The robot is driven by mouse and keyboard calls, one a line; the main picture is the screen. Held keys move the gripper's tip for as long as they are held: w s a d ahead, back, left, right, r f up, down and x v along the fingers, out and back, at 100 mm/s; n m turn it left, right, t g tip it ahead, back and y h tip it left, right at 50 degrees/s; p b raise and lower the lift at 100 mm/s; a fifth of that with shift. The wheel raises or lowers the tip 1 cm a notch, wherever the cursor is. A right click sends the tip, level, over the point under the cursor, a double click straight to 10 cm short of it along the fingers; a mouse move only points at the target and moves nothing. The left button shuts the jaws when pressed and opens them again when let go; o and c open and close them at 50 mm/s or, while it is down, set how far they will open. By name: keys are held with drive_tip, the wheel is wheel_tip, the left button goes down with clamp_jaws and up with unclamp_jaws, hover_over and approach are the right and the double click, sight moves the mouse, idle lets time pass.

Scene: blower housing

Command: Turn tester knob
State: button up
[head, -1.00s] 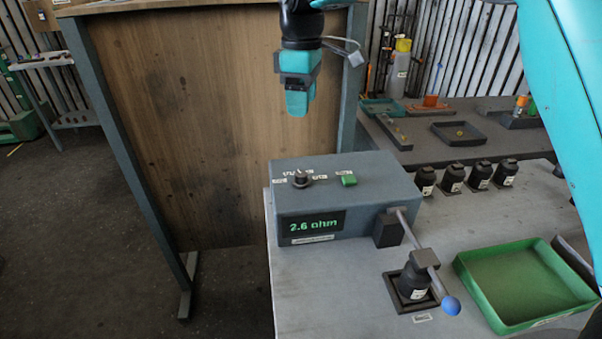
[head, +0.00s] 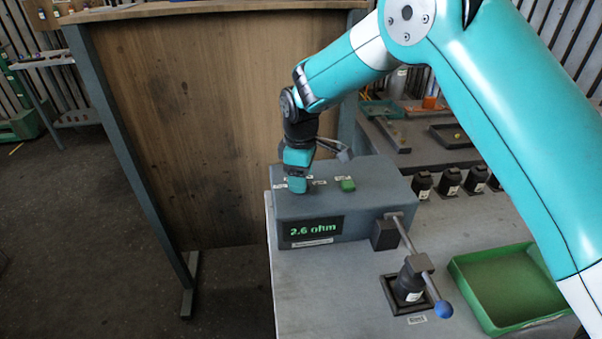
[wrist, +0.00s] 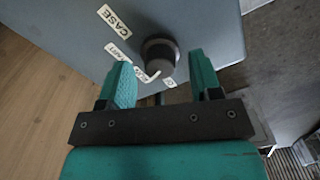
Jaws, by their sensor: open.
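The tester (head: 350,212) is a grey-blue box on the table, with a display reading 2.6 ohm and a green button (head: 347,184) on top. Its dark round knob (wrist: 159,57) shows in the wrist view, with a pale pointer mark and labels around it, one reading CASE. My gripper (head: 297,188) is down at the left part of the tester's top and hides the knob in the head view. In the wrist view my gripper (wrist: 162,82) is open, with one teal finger on each side of the knob. I cannot tell whether the fingers touch it.
A lever with a blue ball end (head: 443,309) reaches from the tester's right side over a black part (head: 409,286) in a square holder. A green tray (head: 505,290) stands at right. Several black parts (head: 450,181) stand behind. A wooden panel (head: 215,130) rises behind the tester.

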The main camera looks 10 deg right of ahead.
drive_tip(key=shift+f, duration=0.35)
drive_tip(key=c, duration=0.9)
drive_tip(key=shift+c, duration=0.2)
drive_tip(key=m, duration=0.4)
drive_tip(key=shift+m+b, duration=0.3)
drive_tip(key=shift+b, duration=0.1)
drive_tip(key=m, duration=0.4)
drive_tip(key=shift+r+m, duration=0.1)
drive_tip(key=shift+m, duration=0.2)
